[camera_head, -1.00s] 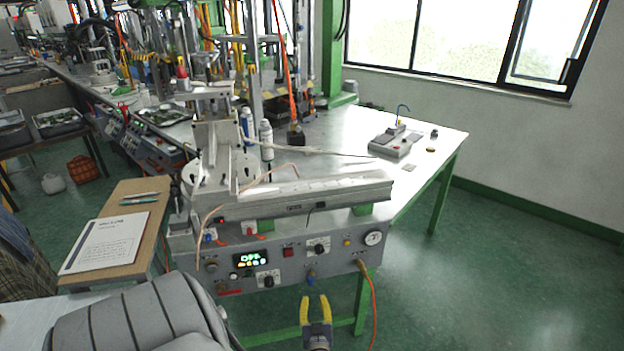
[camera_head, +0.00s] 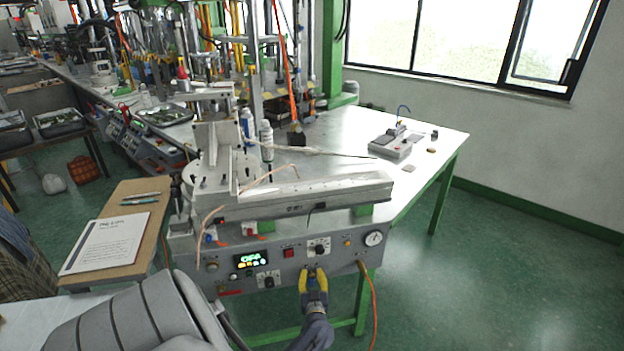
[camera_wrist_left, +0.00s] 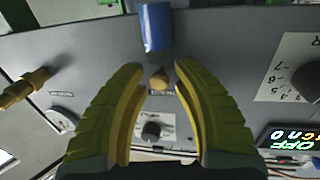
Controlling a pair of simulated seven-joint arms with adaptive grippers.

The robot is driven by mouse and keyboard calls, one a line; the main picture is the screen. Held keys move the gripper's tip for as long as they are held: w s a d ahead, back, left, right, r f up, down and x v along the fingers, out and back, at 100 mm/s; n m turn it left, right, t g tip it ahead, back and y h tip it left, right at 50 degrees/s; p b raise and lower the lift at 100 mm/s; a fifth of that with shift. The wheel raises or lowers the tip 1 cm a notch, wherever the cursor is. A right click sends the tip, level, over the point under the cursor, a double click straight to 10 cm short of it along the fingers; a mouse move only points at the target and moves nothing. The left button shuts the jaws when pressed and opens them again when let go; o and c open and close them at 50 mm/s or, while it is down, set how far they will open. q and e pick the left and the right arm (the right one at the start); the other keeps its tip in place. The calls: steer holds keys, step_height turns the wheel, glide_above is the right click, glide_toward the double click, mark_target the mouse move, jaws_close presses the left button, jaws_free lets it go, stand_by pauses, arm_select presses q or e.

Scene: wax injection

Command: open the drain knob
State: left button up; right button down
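The drain knob looks to be the blue handle (camera_wrist_left: 156,28) with a small brass-coloured stub below it in the left wrist view, on the grey front panel (camera_wrist_left: 90,50). My left gripper (camera_wrist_left: 158,66) has yellow fingers spread apart. The stub shows between the fingertips, and the blue handle lies just past them. I cannot tell whether a finger touches it. In the head view my left gripper (camera_head: 314,270) is at the lower edge of the machine's front panel (camera_head: 215,283) and mostly covers the knob. My right gripper is not in view.
Beside the knob the panel carries a black dial (camera_head: 319,249), a red switch (camera_head: 288,253), a lit display (camera_head: 250,260) and a pressure gauge (camera_head: 374,238). An orange hose (camera_head: 374,305) hangs to the right. A clipboard (camera_head: 128,218) lies at left.

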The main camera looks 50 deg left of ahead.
arm_select(q)
steer(key=shift+o, duration=0.3)
jaws_close()
steer(key=shift+r+n, duration=0.1)
steer(key=shift+n, duration=0.3)
steer(key=n, duration=0.3)
steer(key=shift+w+a+y, duration=0.1)
steer(key=shift+y, duration=0.3)
steer(key=n, duration=0.4)
steer(key=shift+y, duration=0.3)
steer(key=n+y, duration=0.1)
steer(key=n, duration=0.5)
steer(key=shift+a+g, duration=0.1)
steer(key=shift+g, duration=0.2)
steer(key=n+g+y, duration=0.1)
steer(key=n, duration=0.5)
steer(key=shift+s+n+g, duration=0.2)
steer(key=shift+n+g, duration=0.1)
steer(key=shift+a, duration=0.1)
